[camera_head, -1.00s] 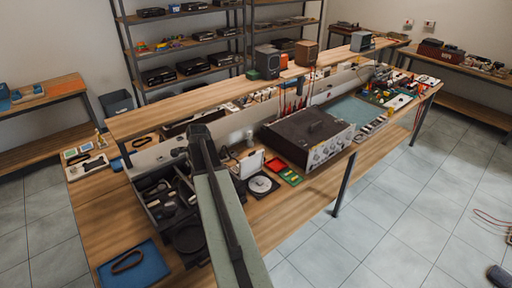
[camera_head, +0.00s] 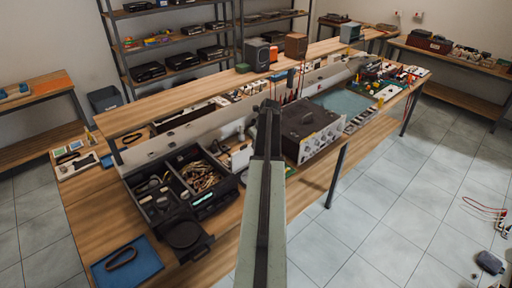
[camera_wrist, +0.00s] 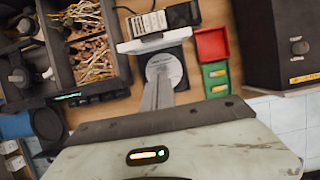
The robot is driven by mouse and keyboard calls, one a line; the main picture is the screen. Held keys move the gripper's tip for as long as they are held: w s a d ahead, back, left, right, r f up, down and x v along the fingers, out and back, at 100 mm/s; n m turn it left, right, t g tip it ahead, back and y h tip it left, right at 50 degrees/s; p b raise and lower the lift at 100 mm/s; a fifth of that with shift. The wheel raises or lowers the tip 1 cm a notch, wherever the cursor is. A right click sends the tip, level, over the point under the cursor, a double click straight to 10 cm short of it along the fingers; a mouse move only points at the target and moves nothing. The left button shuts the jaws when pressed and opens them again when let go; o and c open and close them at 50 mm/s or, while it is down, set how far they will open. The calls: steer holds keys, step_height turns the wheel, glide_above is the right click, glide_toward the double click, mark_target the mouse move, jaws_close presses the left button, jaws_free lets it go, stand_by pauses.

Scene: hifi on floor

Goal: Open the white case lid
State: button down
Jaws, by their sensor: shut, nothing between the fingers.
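The white case (camera_wrist: 152,39) stands behind a silver disc (camera_wrist: 165,70) on a dark base. In the wrist view its white part shows as a narrow upright panel; I cannot tell whether it is the lid. In the head view the case (camera_head: 241,158) is partly hidden behind my arm. My gripper (camera_wrist: 160,82) is shut and empty. In the wrist view its narrow fingers overlap the disc's lower part, just in front of the white panel. Whether they touch anything is unclear. In the head view my gripper (camera_head: 268,106) appears at the arm's far end.
A black divided tray (camera_head: 160,195) with wires and parts lies left of the case. Red and green bins (camera_wrist: 213,62) lie close on its right, then a large dark instrument (camera_head: 308,128) with knobs. A blue mat (camera_head: 125,262) lies at the near left.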

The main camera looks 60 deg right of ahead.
mark_target(247, 145)
steer(key=w+f+b, duration=0.1)
steer(key=w+d+f+b, duration=0.1)
steer(key=w+f, duration=0.1)
steer(key=w+d+f, duration=0.1)
steer(key=w, duration=0.1)
steer(key=shift+f+b, duration=0.25)
steer(key=shift+b, duration=0.15)
steer(key=shift+w, duration=0.3)
steer(key=w, duration=0.1)
steer(key=w+d, duration=0.1)
steer(key=w, duration=0.3)
steer(key=shift+d+r, duration=0.2)
steer(key=shift+d, duration=0.05)
